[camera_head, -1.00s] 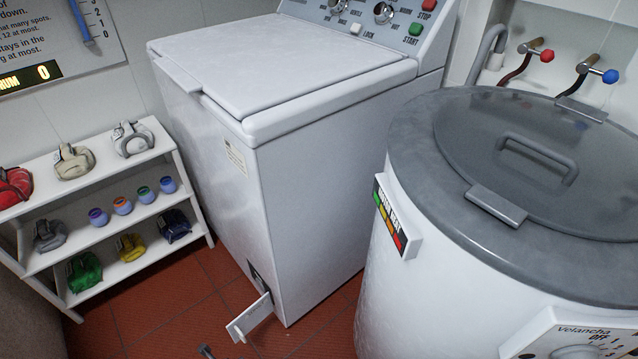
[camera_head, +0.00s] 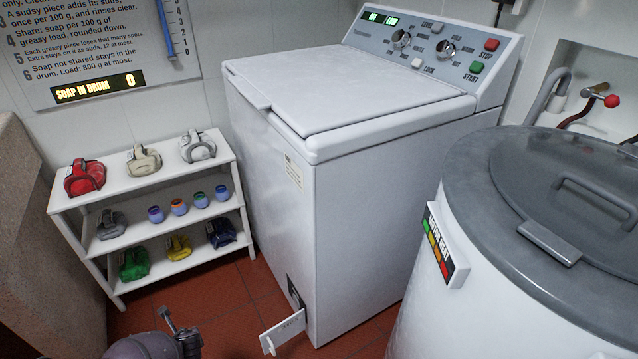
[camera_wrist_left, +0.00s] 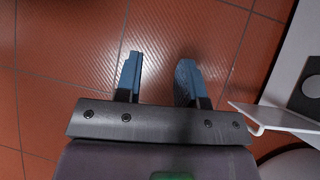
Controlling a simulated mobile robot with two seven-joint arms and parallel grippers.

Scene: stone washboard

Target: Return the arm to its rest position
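My left gripper (camera_head: 177,328) shows at the bottom left of the head view, low over the red tiled floor and left of the washing machine's small open flap (camera_head: 283,330). In the left wrist view my left gripper (camera_wrist_left: 160,66) has its two blue fingers apart, with only floor tiles between and beyond them. It holds nothing. The open flap also shows at the right of the wrist view (camera_wrist_left: 280,118), beside the right finger and apart from it. My right gripper is not in view.
The white washing machine (camera_head: 400,190) stands in the middle with its lid shut. A white tub with a grey lid (camera_head: 480,185) stands at the right. A white shelf (camera_head: 75,220) with bundles and small pots stands left. A brown block (camera_head: 50,260) fills the left edge.

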